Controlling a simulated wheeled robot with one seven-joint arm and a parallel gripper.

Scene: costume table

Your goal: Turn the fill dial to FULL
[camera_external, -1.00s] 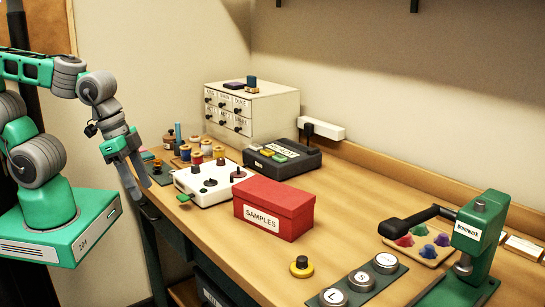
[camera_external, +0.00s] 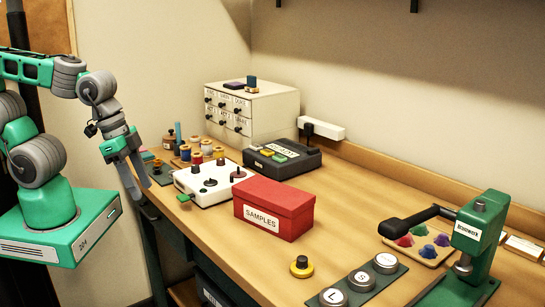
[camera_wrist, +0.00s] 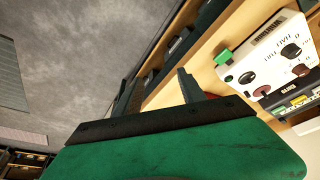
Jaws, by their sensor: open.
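The white dial box (camera_external: 208,183) stands near the left end of the table, with several dark knobs on top and a green tab at its left front. It also shows at the upper right of the wrist view (camera_wrist: 268,62). There I see a black knob (camera_wrist: 290,50) and a brown-red knob (camera_wrist: 261,91). Lettering is too small to read, so I cannot tell which knob is the fill dial or where it points. My gripper (camera_external: 142,191) is open and empty, pointing down by the table's left edge, left of the box and apart from it.
The red SAMPLES box (camera_external: 273,209) stands right of the dial box. Behind are a dark unit with coloured keys (camera_external: 283,158), thread spools (camera_external: 196,157) and a white drawer cabinet (camera_external: 252,112). A green press (camera_external: 479,236) stands far right. The table front edge is near my gripper.

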